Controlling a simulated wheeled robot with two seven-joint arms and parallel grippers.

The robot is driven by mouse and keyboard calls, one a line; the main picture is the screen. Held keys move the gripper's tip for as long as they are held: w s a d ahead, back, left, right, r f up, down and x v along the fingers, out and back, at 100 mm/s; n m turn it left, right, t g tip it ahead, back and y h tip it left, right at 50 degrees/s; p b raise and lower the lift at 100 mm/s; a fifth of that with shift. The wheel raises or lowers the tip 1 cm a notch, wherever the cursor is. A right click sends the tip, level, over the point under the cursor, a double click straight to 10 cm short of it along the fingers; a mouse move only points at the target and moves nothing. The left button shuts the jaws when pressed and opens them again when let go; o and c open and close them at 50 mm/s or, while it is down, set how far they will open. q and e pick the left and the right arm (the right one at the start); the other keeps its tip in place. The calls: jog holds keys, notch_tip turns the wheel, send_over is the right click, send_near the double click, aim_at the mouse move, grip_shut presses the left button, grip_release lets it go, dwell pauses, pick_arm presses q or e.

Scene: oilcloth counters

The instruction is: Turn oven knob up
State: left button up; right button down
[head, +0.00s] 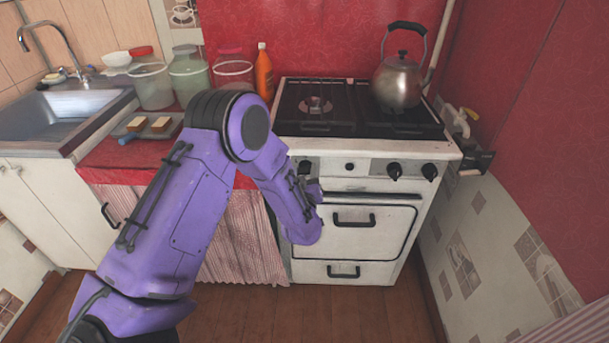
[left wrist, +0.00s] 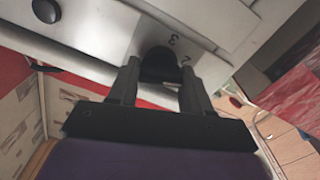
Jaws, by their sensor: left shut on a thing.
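The white oven (head: 330,228) has a front panel with black knobs along its top edge, two of them toward the right, one of these being the right-hand knob (head: 429,171). My left gripper (head: 312,187) is at the left end of this panel, partly hidden by my purple arm. In the left wrist view, the gripper (left wrist: 157,82) is shut on a black knob (left wrist: 159,62), with one finger on each side. The numbers 3 and 2 are printed on the panel beside the knob. My right gripper is not in view.
A metal kettle (head: 398,80) stands on the stove top. Below the panel are the oven door handle (head: 354,219) and a drawer handle (head: 343,271). Jars, an orange bottle (head: 264,72) and a tray stand on the red counter to the left. The wall is close on the right.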

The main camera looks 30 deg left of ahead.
pick_arm(q)
jog(key=shift+n, duration=1.1)
jog(key=o, duration=0.8)
jog(key=shift+s+r, duration=0.1)
jog(key=b+v, duration=0.1)
jog(key=v, duration=0.9)
jog(key=shift+s+d, duration=0.15)
jog(key=shift+s, duration=0.1)
